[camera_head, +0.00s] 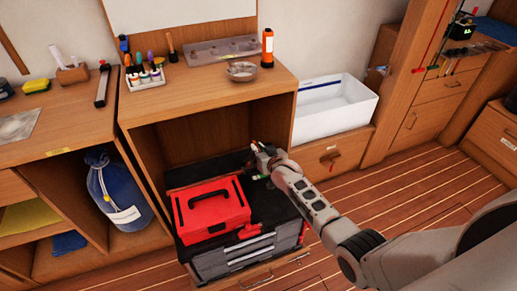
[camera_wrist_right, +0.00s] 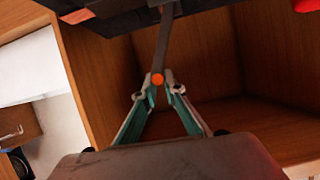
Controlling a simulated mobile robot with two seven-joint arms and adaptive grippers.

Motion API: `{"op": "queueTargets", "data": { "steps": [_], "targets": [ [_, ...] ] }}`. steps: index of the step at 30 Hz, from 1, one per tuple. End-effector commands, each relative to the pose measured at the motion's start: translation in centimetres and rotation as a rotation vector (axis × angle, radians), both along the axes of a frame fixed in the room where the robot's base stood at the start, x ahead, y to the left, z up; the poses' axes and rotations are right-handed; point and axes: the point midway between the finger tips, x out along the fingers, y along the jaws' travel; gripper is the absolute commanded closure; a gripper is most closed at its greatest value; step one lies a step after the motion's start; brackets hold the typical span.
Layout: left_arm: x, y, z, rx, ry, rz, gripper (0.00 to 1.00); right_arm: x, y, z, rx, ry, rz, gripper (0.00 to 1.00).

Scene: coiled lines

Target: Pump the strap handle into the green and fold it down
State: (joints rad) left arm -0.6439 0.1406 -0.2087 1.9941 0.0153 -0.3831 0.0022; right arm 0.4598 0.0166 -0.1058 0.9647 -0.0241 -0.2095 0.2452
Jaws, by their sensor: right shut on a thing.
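My right gripper (camera_head: 264,158) is at the right rear of the black-topped tool chest (camera_head: 240,252), inside the open cabinet bay. In the right wrist view its fingers (camera_wrist_right: 157,87) are closed around the strap handle (camera_wrist_right: 164,38), a dark narrow bar with an orange round end. The bar runs from the fingertips up to a dark body at the top of that view. In the head view the handle is mostly hidden by the gripper. A small green patch (camera_head: 261,177) shows just below the gripper; I cannot make out a pointer. My left gripper is out of view.
A red toolbox (camera_head: 223,208) with a black handle sits on the chest, left of my gripper. The wooden cabinet top (camera_head: 208,85) overhangs behind. A white bin (camera_head: 335,108) stands to the right. The floor (camera_head: 400,205) at right is clear.

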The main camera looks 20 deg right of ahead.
Motion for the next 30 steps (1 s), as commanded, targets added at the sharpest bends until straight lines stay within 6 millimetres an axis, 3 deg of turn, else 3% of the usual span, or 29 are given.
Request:
{"op": "queueTargets", "data": {
  "steps": [22,24,25,30],
  "targets": [
    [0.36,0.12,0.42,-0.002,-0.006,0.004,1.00,-0.25,0.97,-0.23,0.005,0.007,0.003,1.00],
    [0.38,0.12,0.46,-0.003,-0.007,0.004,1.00,-0.26,0.96,-0.25,0.005,0.008,0.003,0.77],
    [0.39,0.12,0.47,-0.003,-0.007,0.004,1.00,-0.26,0.95,-0.24,0.004,0.008,0.003,0.73],
    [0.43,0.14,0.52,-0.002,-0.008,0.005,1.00,-0.17,0.79,-0.08,0.003,0.005,0.002,0.73]
  ]
}}
